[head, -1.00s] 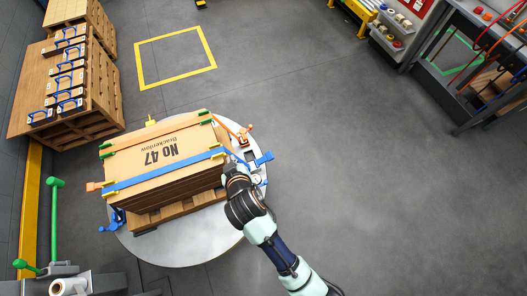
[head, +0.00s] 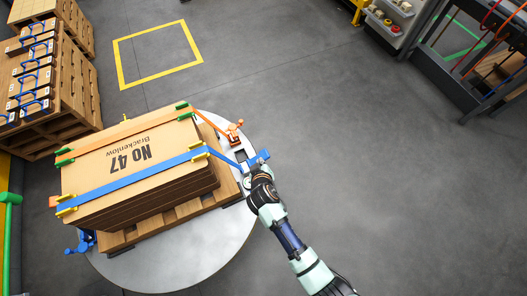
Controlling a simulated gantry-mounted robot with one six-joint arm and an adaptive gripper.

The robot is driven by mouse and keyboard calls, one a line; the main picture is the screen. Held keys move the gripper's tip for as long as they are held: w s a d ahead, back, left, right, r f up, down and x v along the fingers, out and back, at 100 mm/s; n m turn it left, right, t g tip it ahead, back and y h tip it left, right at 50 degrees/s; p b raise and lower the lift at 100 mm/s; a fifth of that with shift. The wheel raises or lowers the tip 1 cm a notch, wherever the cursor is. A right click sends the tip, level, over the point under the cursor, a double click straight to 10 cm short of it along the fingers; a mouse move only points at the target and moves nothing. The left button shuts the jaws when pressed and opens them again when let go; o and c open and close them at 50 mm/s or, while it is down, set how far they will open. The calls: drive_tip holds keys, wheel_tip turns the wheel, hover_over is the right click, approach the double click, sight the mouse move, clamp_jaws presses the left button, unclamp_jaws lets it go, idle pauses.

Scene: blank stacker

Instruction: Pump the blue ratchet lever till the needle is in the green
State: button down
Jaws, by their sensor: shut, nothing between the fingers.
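The blue ratchet lever (head: 262,155) sticks out to the right of the stack, at the end of the blue strap (head: 140,178). My gripper (head: 260,171) is shut and empty, just below the lever; I cannot tell whether it touches it. The strap crosses a stack of flat brown sheets (head: 100,160) marked "No 47 Brackenlow", lying on a wooden pallet (head: 165,225).
The pallet stands on a round grey turntable (head: 215,245). An orange ratchet (head: 235,130) with its own strap sits just behind the blue one. Another blue fitting (head: 82,242) is at the front left. The floor to the right is clear.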

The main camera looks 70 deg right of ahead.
drive_tip(key=b, duration=0.5)
approach(264, 152)
drive_tip(key=w+d, duration=0.2)
drive_tip(key=w, duration=0.1)
drive_tip(key=f, duration=0.1)
drive_tip(key=d+f+b, duration=0.1)
drive_tip(key=d+f, duration=0.1)
drive_tip(key=shift+s+f, duration=0.2)
drive_tip(key=shift+f, duration=0.05)
drive_tip(key=shift+s+f+b, duration=0.15)
drive_tip(key=shift+f+b, duration=0.1)
drive_tip(key=shift+b, duration=0.05)
drive_tip(key=shift+d, duration=0.15)
